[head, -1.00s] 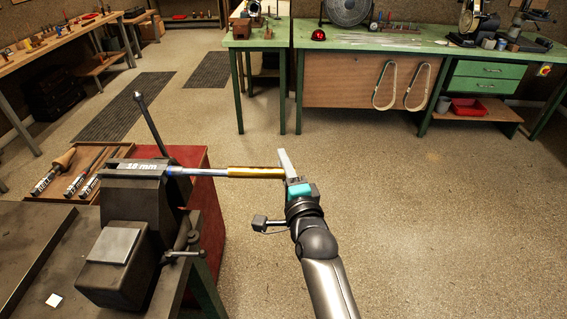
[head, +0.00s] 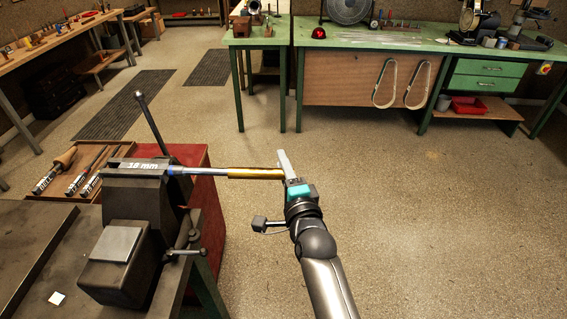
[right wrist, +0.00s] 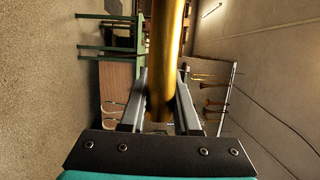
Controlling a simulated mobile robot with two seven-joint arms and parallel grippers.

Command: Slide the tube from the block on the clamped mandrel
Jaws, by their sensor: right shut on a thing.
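The vise (head: 148,205), marked "18 mm" on top, stands on the bench at left and clamps a steel mandrel (head: 200,171) that points right, roughly level. A brass tube (head: 255,173) sits around the mandrel's outer part, with bare steel between it and the vise. My right gripper (head: 284,166) is shut on the tube at its right end. In the right wrist view the tube (right wrist: 165,50) runs between the two fingers of my right gripper (right wrist: 160,90). The mandrel's tip is hidden inside the tube. My left gripper is not in view.
A wooden tray (head: 91,194) of handled tools lies behind the vise, beside a red cabinet (head: 206,215). Open floor surrounds my right arm. Green workbenches (head: 440,48) stand at the back.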

